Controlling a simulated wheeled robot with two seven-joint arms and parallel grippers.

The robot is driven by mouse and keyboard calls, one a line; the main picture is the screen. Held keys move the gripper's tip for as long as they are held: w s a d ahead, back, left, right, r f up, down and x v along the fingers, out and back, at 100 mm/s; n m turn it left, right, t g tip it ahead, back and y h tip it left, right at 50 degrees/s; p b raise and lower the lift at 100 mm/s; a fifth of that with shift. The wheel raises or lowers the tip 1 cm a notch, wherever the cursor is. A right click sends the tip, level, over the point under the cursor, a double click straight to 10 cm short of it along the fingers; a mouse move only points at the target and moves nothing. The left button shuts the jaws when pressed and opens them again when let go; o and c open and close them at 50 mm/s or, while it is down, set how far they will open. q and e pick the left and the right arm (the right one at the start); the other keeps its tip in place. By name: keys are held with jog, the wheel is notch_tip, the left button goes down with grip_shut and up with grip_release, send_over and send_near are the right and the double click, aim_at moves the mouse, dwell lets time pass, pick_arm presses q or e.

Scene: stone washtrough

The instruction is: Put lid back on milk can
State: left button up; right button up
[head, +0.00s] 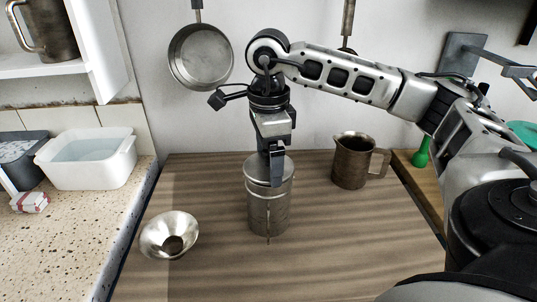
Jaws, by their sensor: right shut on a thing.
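The metal milk can (266,212) stands upright near the middle of the wooden table. My right gripper (276,172) points straight down at the can's top, its fingers shut on the lid (257,168). The lid is a round grey metal piece at the can's mouth. The fingers hide part of it, so I cannot tell whether it is fully seated or just above the rim. My left gripper is not in view.
A metal funnel (170,235) lies at the table's left, and a metal jug (351,161) stands at the back right. A white basin (88,158) sits on the speckled counter (75,240). A pan (201,57) hangs on the wall. The table's front is clear.

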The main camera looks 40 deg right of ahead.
dwell(0.4)
jog(key=o, duration=0.8)
jog(key=shift+c, duration=0.2)
jog(key=shift+r+p, duration=2.65)
jog(key=shift+r, duration=0.9)
grip_shut()
